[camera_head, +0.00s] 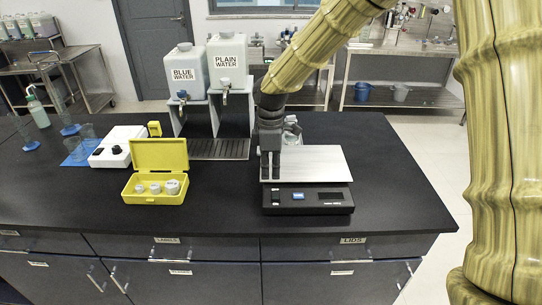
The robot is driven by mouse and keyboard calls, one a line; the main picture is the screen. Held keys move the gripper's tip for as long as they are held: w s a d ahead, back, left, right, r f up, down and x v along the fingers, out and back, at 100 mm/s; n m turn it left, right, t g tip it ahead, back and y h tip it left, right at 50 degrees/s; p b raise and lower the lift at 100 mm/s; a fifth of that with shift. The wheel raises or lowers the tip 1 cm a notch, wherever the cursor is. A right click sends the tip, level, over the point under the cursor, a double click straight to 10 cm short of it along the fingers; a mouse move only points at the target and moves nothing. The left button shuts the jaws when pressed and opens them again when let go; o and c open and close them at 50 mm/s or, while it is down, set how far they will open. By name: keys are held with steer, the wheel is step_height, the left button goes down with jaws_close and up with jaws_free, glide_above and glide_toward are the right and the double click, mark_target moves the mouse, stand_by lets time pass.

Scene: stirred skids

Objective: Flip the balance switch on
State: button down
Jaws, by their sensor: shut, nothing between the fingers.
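The balance (318,165) stands on the black bench, right of centre, with a flat silver pan and a dark front panel. I cannot tell the switch's position. My gripper (270,177) points down, shut and empty, over the left part of the pan. It is behind and to the left of the switch in the picture. I cannot tell whether its tips touch the pan.
An open yellow weight box (152,198) holds several grey weights, left of the balance. A white device (117,146) stands beyond it. Blue water (187,73) and plain water (227,62) tanks stand behind. Glassware (292,130) is behind the balance. The bench right of the balance is clear.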

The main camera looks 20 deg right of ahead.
mark_target(270, 200)
steer(key=shift+s+a+f+p, duration=0.15)
steer(key=shift+f+p, duration=0.15)
steer(key=shift+f, duration=0.85)
steer(key=shift+s+d+f+p, duration=0.1)
steer(key=shift+f+p, duration=0.25)
steer(key=shift+f, duration=0.85)
steer(key=shift+s+a+f+p, duration=0.15)
steer(key=shift+f+p, duration=0.15)
steer(key=shift+f, duration=0.85)
steer(key=shift+f, duration=0.15)
